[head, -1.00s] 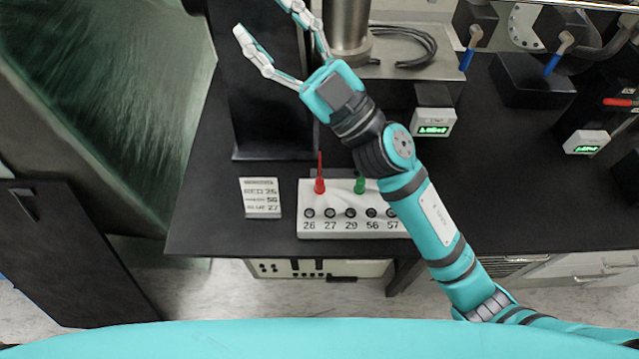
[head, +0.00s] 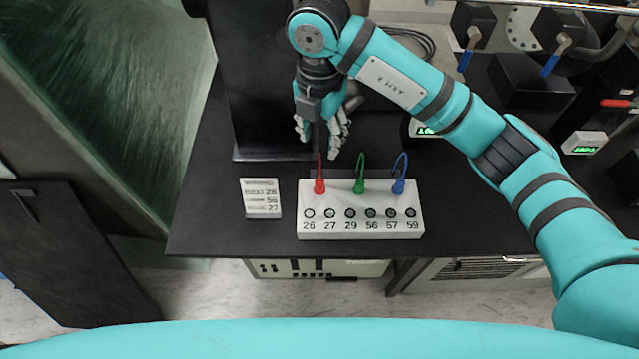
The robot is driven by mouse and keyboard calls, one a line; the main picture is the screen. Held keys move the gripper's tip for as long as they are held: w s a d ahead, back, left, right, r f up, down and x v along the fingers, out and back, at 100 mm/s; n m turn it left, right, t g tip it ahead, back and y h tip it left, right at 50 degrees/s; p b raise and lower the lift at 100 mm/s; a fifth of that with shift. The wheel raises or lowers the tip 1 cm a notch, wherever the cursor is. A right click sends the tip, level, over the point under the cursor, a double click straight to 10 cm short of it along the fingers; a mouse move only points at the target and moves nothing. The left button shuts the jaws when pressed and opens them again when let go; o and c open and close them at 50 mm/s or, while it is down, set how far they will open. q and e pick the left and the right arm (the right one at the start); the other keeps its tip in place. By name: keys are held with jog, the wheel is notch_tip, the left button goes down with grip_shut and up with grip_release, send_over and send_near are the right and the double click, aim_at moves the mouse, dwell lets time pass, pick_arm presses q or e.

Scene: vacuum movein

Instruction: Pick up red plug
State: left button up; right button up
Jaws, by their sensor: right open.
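The red plug (head: 319,187) stands upright at the left of the back row on the white numbered socket box (head: 360,234), with a thin red lead rising from it. My right gripper (head: 319,140) points down just behind and above the red plug, open and empty. Its fingers look apart from the plug, and the red lead's top lies close to them. A green plug (head: 359,187) and a blue plug (head: 398,187) stand in the same row to the right, each with a looped lead. My left gripper is not in view.
A label card (head: 260,198) with numbers lies left of the box. A dark upright panel (head: 262,85) stands behind on the black table (head: 460,215). Blue-handled valves (head: 464,62) and small green displays (head: 583,143) are at the right. The table right of the box is clear.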

jog(key=p, duration=0.3)
send_near(320, 181)
notch_tip(320, 181, down, 5)
jog(key=shift+d+f, duration=0.1)
jog(key=shift+f, duration=0.05)
jog(key=shift+f+p, duration=0.2)
jog(key=shift+p, duration=0.1)
notch_tip(320, 181, down, 4)
jog(key=shift+s+f+p, duration=0.15)
jog(key=shift+f+p, duration=0.1)
jog(key=shift+p, duration=0.85)
jog(key=shift+f, duration=0.2)
grip_shut()
